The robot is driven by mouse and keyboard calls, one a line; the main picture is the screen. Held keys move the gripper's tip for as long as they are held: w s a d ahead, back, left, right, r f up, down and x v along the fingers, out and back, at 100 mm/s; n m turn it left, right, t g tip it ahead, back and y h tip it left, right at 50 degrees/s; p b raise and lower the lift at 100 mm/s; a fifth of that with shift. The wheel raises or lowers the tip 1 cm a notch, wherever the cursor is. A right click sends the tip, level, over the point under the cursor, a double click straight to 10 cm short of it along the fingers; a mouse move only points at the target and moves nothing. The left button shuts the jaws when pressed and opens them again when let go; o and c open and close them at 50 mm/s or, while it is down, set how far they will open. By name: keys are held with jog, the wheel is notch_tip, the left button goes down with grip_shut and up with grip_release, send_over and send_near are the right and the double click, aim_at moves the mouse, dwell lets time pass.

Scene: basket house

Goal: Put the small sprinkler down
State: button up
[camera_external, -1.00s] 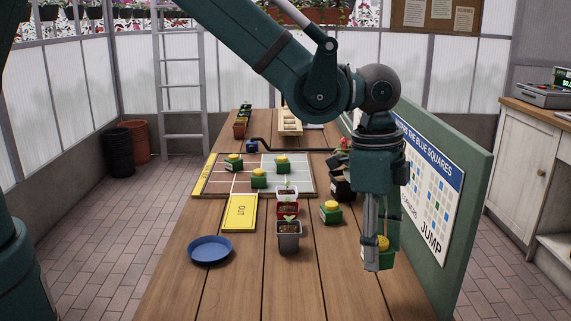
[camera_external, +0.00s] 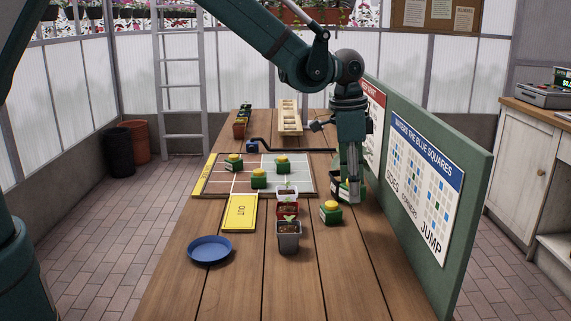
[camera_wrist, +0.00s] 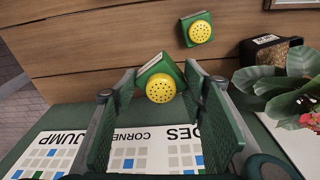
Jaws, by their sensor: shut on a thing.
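A small sprinkler (camera_wrist: 161,84), a green block with a yellow dotted top, sits between my two fingers in the wrist view. My gripper (camera_external: 350,196) is shut on it near the green board, by the dark pots on the right of the table. It also shows in the wrist view (camera_wrist: 158,95). The fingers mostly hide the held sprinkler in the external view, and I cannot tell its height above the table. Another sprinkler (camera_external: 330,212) stands on the table to the left, also in the wrist view (camera_wrist: 196,29). Several more (camera_external: 259,178) stand on the coloured grid (camera_external: 210,184).
Small pots (camera_external: 289,238) stand mid-table, with a blue plate (camera_external: 209,250) and a yellow sign (camera_external: 240,212) to their left. A dark pot (camera_wrist: 256,50) and a leafy plant (camera_wrist: 280,88) are close on the right. The upright board (camera_external: 440,180) edges the table. The front right is clear.

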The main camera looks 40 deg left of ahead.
jog(key=w+a+n, duration=0.2)
jog(key=w+a, duration=0.3)
jog(key=a, duration=0.8)
jog(key=w+a+n, duration=0.3)
jog(key=w+a, duration=0.3)
jog(key=a, duration=0.8)
jog(key=w+a+n+y, duration=0.1)
jog(key=w+a+n, duration=0.2)
jog(key=a, duration=1.1)
jog(key=shift+w+r+t+p, duration=0.15)
jog(key=shift+w+r, duration=0.05)
jog(key=shift+w, duration=0.5)
jog(key=shift+w+r+t+p, duration=0.15)
jog(key=shift+w+r, duration=0.05)
jog(key=shift+w, duration=0.45)
jog(key=a+n, duration=0.3)
jog(key=a, duration=1.2)
jog(key=shift+w+a, duration=0.25)
jog(key=shift+w, duration=0.15)
jog(key=shift+f, duration=3.05)
jog(key=shift+f+b, duration=0.3)
jog(key=shift+f, duration=1.55)
jog(key=shift+f, duration=0.15)
